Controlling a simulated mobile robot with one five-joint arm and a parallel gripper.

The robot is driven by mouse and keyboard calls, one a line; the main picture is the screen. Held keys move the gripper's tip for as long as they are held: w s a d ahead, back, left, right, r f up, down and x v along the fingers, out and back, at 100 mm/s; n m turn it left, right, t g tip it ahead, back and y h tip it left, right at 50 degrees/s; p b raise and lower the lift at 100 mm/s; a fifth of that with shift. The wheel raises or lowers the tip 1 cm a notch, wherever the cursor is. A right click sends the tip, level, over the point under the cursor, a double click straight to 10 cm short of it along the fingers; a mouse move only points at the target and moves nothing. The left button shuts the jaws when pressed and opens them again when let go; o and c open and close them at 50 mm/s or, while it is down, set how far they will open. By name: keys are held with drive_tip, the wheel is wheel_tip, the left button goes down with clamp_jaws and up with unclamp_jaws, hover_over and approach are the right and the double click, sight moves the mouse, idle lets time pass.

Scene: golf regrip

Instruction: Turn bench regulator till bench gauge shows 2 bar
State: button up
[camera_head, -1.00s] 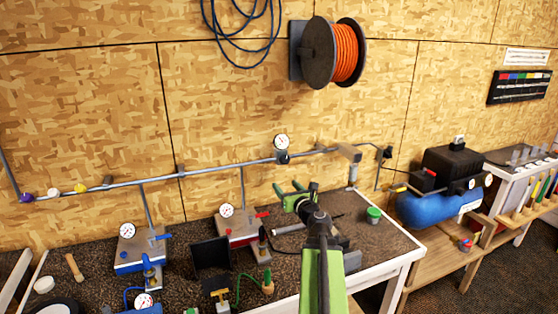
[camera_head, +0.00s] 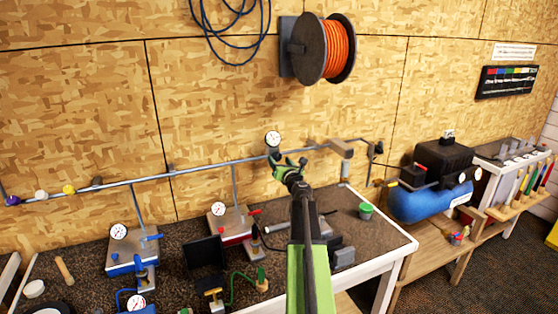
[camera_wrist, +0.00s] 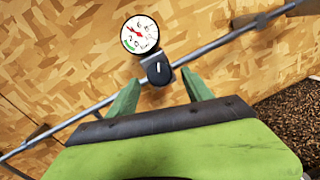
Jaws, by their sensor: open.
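A round white gauge (camera_head: 273,139) sits on the grey pipe along the wall, with a dark regulator knob (camera_wrist: 157,70) just below it. In the wrist view the gauge (camera_wrist: 140,35) has a red needle pointing up-left and a green band at its lower left; I cannot read an exact value. My gripper (camera_head: 287,164) is open and empty, just in front of and below the gauge. In the wrist view its green fingers (camera_wrist: 160,88) stand apart, with the knob beyond and between their tips. I cannot tell if they touch it.
A blue unit (camera_head: 132,258) and a red unit (camera_head: 232,232), each with a gauge, stand on the bench below. A green cup (camera_head: 366,210) is on the bench's right part. The blue compressor (camera_head: 420,202) stands farther right. The wall pipe (camera_head: 200,169) runs beside my gripper.

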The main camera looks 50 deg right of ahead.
drive_tip(key=shift+x, duration=1.1)
drive_tip(key=shift+c, duration=0.5)
drive_tip(key=c, duration=1.2)
drive_tip(key=shift+s+d, duration=0.15)
drive_tip(key=shift+d, duration=0.1)
drive_tip(key=shift+a+n, duration=0.15)
drive_tip(key=shift+n, duration=0.15)
